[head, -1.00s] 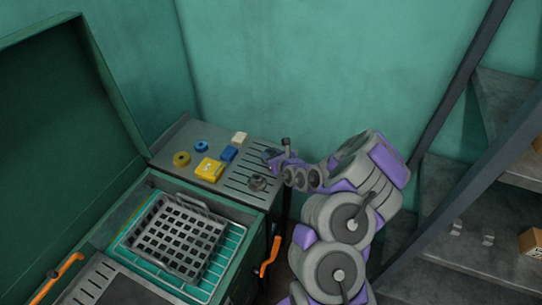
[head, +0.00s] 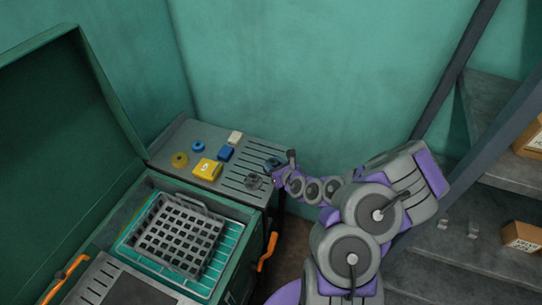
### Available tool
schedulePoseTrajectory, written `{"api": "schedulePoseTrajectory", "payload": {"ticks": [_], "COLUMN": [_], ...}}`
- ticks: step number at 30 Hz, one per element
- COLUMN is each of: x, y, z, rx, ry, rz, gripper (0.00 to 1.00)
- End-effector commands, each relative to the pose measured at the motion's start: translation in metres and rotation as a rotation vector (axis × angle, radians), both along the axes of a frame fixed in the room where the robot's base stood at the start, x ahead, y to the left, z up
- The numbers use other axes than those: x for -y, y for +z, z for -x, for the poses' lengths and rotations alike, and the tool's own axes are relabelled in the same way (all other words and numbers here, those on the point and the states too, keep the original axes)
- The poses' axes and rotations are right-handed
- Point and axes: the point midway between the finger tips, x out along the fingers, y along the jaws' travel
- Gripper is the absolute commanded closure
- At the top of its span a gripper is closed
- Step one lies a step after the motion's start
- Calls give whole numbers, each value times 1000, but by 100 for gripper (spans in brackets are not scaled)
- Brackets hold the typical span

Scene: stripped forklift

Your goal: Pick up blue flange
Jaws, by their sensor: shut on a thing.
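My gripper (head: 276,168) is over the right end of the grey slotted table. It is shut on a small dark blue piece, which I take to be the blue flange (head: 270,162). The fingers and arm partly hide it, and I cannot tell if it is clear of the table top. A brighter blue ring (head: 198,146) lies apart on the left of the table, away from my gripper.
The grey table (head: 175,140) also bears a yellow ring (head: 180,159), a yellow box (head: 207,169), a blue block (head: 225,153), a cream block (head: 235,137) and a grey round part (head: 254,181). Shelves stand right.

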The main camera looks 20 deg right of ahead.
Motion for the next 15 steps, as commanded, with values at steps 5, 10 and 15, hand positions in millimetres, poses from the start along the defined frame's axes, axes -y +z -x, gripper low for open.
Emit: {"api": "schedulePoseTrajectory", "payload": {"ticks": [5,10,15], "x": [-2,-4,-5], "y": [6,9,8], "z": [23,44,53], "rx": [-2,-2,-4], "ry": [-3,-4,-1], "rz": [-3,-4,0], "gripper": [100,100,100]}}
